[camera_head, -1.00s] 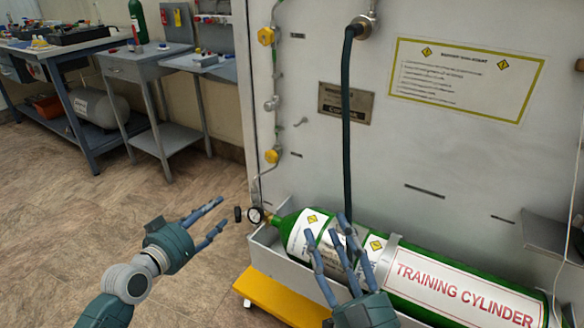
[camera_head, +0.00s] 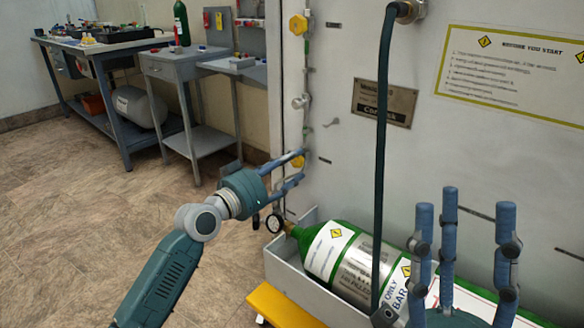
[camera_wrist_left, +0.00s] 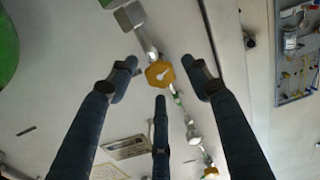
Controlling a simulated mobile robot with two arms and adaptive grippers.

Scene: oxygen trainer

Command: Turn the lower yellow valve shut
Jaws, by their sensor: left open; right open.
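The lower yellow valve (camera_head: 297,161) is a small yellow knob on the thin vertical pipe at the left edge of the white panel. My left gripper (camera_head: 294,168) is open, with its fingertips at the valve and partly hiding it. In the left wrist view the lower yellow valve (camera_wrist_left: 160,74), with a white pointer mark, lies between the spread fingers (camera_wrist_left: 160,84). A gap shows between it and the fingers; contact cannot be told. The upper yellow valve (camera_head: 299,25) is higher on the same pipe. My right gripper (camera_head: 465,215) is open and empty in front of the green cylinder.
The green training cylinder (camera_head: 312,236) lies in a grey tray (camera_head: 287,268) with a yellow base; its gauge (camera_head: 274,223) sits just below my left gripper. A dark hose (camera_head: 382,150) hangs in front of the panel. Benches (camera_head: 118,135) stand at the back left; the floor before them is clear.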

